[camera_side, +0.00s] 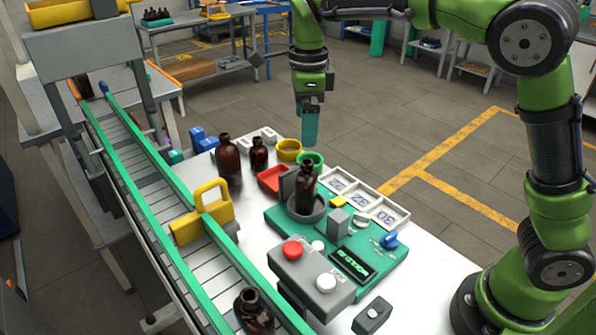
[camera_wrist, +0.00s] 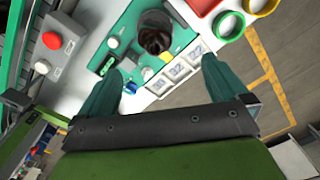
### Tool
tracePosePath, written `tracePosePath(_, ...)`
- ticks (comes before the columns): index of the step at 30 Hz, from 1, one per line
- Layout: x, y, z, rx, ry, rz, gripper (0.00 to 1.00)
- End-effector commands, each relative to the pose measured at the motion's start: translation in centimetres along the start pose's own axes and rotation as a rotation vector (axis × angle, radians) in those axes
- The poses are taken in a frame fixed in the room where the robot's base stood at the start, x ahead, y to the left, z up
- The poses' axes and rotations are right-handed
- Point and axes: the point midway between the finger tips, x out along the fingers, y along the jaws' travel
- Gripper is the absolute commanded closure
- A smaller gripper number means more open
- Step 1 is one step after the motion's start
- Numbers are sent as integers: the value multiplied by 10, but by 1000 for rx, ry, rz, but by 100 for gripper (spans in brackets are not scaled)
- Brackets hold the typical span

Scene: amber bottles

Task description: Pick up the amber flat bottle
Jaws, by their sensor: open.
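Several amber bottles show in the side view. One dark amber bottle (camera_side: 306,190) stands upright in a round grey holder on the green station; it also shows from above in the wrist view (camera_wrist: 154,38). A larger bottle (camera_side: 228,160) and a smaller one (camera_side: 259,154) stand at the table's back left. Another bottle (camera_side: 254,314) is at the conveyor's near end, cut by the frame edge. I cannot tell for sure which is the flat one. My gripper (camera_side: 310,128) hangs above the table's far side, apart from all bottles. Its teal fingers (camera_wrist: 162,66) are open and empty.
The green station (camera_side: 286,225) carries a grey block and a display. A red-and-white button box (camera_side: 310,278) stands in front. A white numbered tray (camera_side: 398,217), red bin (camera_side: 270,182), yellow ring (camera_side: 289,146) and green ring (camera_side: 318,157) are nearby. The conveyor (camera_side: 150,185) runs along the left.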

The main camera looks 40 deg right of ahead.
Motion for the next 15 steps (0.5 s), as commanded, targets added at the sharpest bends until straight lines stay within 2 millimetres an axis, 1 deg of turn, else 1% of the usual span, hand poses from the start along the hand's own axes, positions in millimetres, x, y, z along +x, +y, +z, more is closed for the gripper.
tracePosePath(1, -6, -4, 2, 120, 8, -4, 0)
tracePosePath(3, -15, -5, 2, 273, 7, -3, 0)
tracePosePath(6, -19, -1, 2, 419, 14, 14, 0)
tracePosePath(9, -18, 2, 1, 492, 20, 26, 0)
tracePosePath(11, -13, 2, 1, 506, 21, 25, 0)
tracePosePath(14, 3, 3, 0, 509, 23, 27, 0)
tracePosePath(15, 11, 3, 0, 508, 23, 27, 0)
